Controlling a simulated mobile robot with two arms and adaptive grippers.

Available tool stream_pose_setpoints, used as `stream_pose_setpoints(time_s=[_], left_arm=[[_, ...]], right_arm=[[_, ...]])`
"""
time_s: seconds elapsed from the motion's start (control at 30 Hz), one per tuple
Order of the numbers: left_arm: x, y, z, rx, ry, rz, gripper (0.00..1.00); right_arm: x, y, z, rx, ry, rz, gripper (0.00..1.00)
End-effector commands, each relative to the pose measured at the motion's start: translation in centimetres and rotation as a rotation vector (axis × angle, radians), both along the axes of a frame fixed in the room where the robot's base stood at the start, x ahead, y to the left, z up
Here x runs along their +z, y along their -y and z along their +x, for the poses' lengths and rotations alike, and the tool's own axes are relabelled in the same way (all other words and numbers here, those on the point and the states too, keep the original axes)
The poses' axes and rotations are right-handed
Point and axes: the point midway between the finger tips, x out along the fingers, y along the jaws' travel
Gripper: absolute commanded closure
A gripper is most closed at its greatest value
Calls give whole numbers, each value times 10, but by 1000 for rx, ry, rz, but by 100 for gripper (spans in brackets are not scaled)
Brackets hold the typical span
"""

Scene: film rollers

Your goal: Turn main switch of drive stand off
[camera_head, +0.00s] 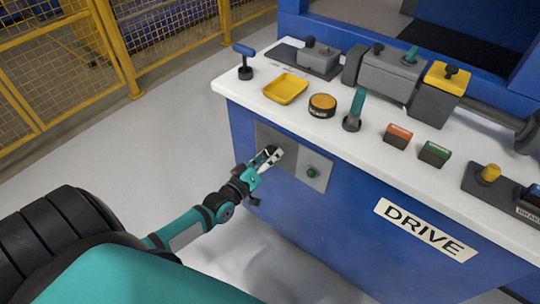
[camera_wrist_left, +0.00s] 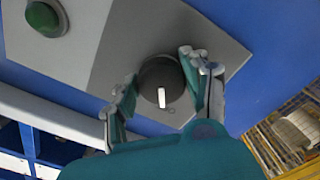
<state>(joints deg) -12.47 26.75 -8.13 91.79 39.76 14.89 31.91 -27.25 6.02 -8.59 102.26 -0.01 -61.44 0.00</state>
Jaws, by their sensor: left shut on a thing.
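The main switch, a round dark knob (camera_wrist_left: 152,77) with a white pointer mark, sits on the grey panel (camera_head: 318,157) on the blue front of the drive stand (camera_head: 345,205). In the left wrist view, the pointer mark is toward the bottom of the picture. My left gripper (camera_head: 270,155) is at this panel, with its fingers on either side of the knob, shut on it. In the left wrist view, the fingers (camera_wrist_left: 158,74) show left and right of the knob. In the head view, the gripper largely hides the knob. My right gripper is not in view.
A green button (camera_head: 312,172) is on the same panel, right of the gripper. The white worktop above carries a yellow tray (camera_head: 285,88), an orange button (camera_head: 322,105), a teal-handled lever (camera_head: 356,107) and other controls. A yellow fence (camera_head: 60,70) stands at the left, with clear floor between.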

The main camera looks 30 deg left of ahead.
Motion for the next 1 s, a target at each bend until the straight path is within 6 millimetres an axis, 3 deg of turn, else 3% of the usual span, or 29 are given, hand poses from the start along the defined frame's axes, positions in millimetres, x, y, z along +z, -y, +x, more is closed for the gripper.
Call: stream_pose_setpoints(time_s=[0.6, 0.63, 0.8, 1.0], left_arm=[[0, 0, 0, 1, -3, -41, 84], [0, 0, 0, 1, -3, -41, 48], [0, 0, 0, 1, -2, -40, 28], [0, 0, 0, 0, -3, -39, 28]], right_arm=[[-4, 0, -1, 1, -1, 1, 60], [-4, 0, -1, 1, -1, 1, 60], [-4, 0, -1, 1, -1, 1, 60], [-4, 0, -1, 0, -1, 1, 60]])
